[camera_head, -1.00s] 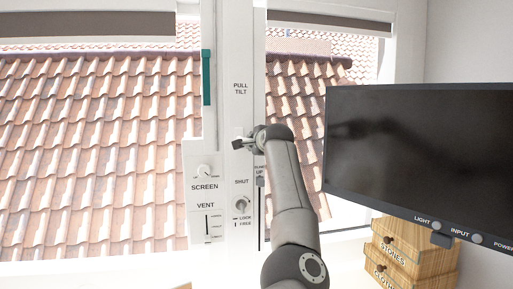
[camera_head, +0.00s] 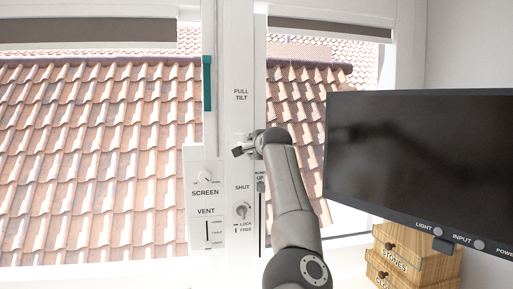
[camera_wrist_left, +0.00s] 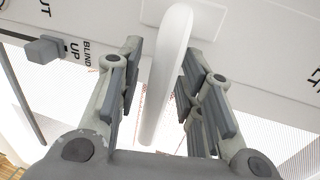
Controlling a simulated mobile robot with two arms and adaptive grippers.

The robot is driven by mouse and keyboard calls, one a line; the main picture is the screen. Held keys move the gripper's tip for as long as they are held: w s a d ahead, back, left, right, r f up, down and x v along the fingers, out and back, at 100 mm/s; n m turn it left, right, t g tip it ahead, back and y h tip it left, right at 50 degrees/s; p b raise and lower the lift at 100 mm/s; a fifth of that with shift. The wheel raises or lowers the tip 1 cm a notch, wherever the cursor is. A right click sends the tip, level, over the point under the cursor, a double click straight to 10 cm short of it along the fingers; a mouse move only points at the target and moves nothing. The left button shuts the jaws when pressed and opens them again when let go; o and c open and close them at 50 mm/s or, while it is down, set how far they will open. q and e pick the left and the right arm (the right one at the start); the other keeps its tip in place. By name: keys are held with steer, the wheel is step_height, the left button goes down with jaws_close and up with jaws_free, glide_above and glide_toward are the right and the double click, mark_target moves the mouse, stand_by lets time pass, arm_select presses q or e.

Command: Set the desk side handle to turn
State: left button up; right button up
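A white handle (camera_wrist_left: 172,65) sits on the white window frame and shows in the left wrist view as a long bar. It runs from its base at the top down between my fingers. My left gripper (camera_wrist_left: 160,90) is open, with one finger on each side of the handle and gaps visible beside it. In the head view my left gripper (camera_head: 244,147) is at the frame post between the labels PULL TILT and SHUT, and it hides most of the handle. My right gripper is not in view.
Below are a knob marked LOCK and FREE (camera_head: 241,210), a SCREEN knob (camera_head: 205,178), a VENT slider (camera_head: 208,235) and the BLIND slider (camera_wrist_left: 43,48). A dark monitor (camera_head: 420,150) stands close on the right, above wooden drawers (camera_head: 410,262). A teal strip (camera_head: 207,83) is upper left.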

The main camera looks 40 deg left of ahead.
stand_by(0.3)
arm_select(q)
steer(key=v, duration=1.2)
steer(key=shift+r, duration=0.1)
steer(key=shift+a, duration=0.1)
